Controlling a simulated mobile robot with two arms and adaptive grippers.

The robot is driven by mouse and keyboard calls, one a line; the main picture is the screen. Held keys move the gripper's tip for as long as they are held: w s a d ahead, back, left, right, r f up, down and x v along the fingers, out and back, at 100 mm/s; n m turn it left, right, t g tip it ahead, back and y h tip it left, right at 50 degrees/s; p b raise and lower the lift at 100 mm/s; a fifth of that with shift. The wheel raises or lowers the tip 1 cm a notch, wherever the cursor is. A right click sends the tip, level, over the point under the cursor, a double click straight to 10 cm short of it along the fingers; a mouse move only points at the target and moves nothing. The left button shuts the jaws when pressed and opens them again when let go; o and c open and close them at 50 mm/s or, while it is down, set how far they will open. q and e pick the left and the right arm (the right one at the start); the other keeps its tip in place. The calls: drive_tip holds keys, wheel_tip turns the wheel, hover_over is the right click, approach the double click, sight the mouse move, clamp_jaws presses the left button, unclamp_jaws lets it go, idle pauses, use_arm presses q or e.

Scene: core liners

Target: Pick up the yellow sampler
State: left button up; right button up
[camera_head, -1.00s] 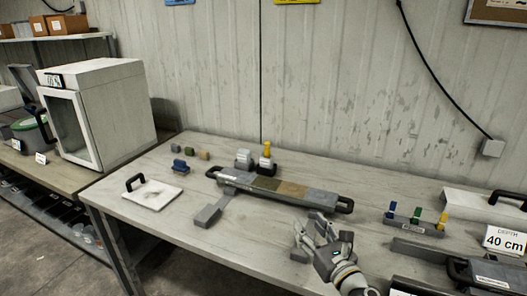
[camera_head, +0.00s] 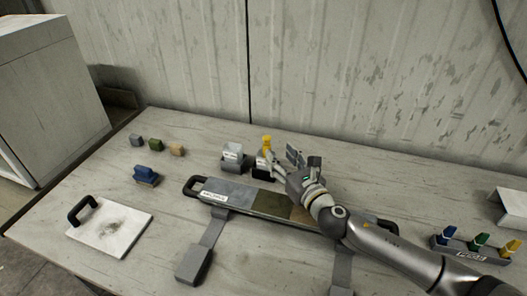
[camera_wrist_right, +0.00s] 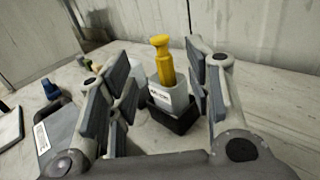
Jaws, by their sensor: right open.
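The yellow sampler (camera_head: 267,143) stands upright in a small labelled holder with a dark base. It also shows in the right wrist view (camera_wrist_right: 163,62), in its light grey holder (camera_wrist_right: 168,98) on a black base. My right gripper (camera_head: 280,158) is open and empty, close to the sampler on its right side in the head view. In the right wrist view its fingers (camera_wrist_right: 160,85) stand to the left and right of the sampler, with the sampler beyond them and not touched as far as I can tell. My left gripper is not in view.
A similar grey holder (camera_head: 233,155) stands left of the sampler. A long core liner (camera_head: 240,197) lies in front. Small coloured blocks (camera_head: 155,144), a blue stamp-like piece (camera_head: 146,175) and a white handled plate (camera_head: 110,228) lie left. A rack (camera_head: 470,247) with coloured pieces is at right.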

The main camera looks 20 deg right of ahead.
sight(269, 140)
drive_tip(key=w, duration=0.3)
drive_tip(key=shift+a+r, duration=0.15)
drive_tip(key=shift+a, duration=0.25)
drive_tip(key=w, duration=0.1)
drive_tip(key=w+p, duration=0.1)
drive_tip(key=w, duration=0.2)
drive_tip(key=shift+w+a+r, duration=0.2)
drive_tip(key=shift+w+a, duration=0.1)
drive_tip(key=shift+w, duration=0.1)
drive_tip(key=shift+w+a, duration=0.1)
drive_tip(key=shift+w, duration=0.45)
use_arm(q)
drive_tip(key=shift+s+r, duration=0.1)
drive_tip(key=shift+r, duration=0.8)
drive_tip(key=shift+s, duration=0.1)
use_arm(e)
clamp_jaws()
